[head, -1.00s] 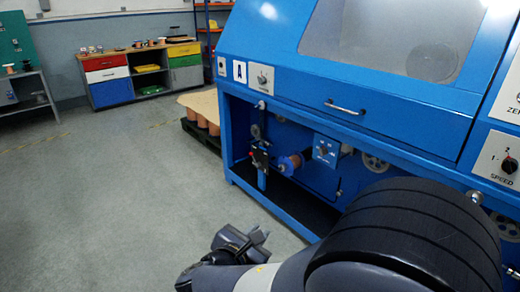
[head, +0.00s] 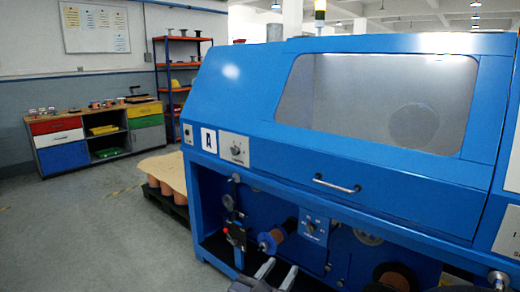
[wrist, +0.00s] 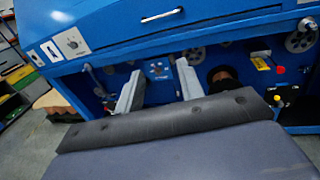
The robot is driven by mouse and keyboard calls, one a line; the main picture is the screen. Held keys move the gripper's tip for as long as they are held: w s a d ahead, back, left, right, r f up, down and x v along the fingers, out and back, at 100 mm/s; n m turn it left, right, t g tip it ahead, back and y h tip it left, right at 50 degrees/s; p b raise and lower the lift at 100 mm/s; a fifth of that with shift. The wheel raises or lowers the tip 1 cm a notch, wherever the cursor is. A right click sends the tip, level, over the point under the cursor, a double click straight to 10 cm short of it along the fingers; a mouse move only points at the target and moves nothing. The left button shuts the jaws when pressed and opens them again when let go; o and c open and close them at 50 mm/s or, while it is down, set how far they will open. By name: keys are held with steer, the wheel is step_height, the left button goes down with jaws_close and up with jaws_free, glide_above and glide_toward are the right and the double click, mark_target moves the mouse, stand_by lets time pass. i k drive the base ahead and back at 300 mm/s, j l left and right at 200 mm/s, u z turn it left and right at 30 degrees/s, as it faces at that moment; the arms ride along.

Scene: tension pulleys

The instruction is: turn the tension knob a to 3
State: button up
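A knob (head: 236,150) sits on a pale plate right of the white "A" sign (head: 208,140), on the blue machine's front. The plate's markings are too small to read, so I cannot tell its setting. The knob also shows at the upper left of the wrist view (wrist: 73,43). My gripper (head: 277,273) is at the bottom edge of the head view, below and apart from the knob. In the wrist view its two grey fingers (wrist: 160,72) are spread with nothing held.
The blue machine (head: 330,150) has a window and a handle (head: 337,184). Floor at left is clear.

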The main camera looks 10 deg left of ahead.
mark_target(236, 151)
steer(key=i+j+z, duration=0.1)
steer(key=i+j, duration=0.45)
steer(key=j, duration=0.15)
steer(key=i+j+z, duration=0.25)
steer(key=i+j, duration=0.25)
steer(key=j, duration=0.25)
steer(key=i+j, duration=0.2)
steer(key=j, duration=0.2)
steer(key=i+j, duration=0.2)
steer(key=j, duration=0.15)
steer(key=i+j, duration=0.2)
steer(key=j, duration=0.15)
steer(key=z, duration=0.05)
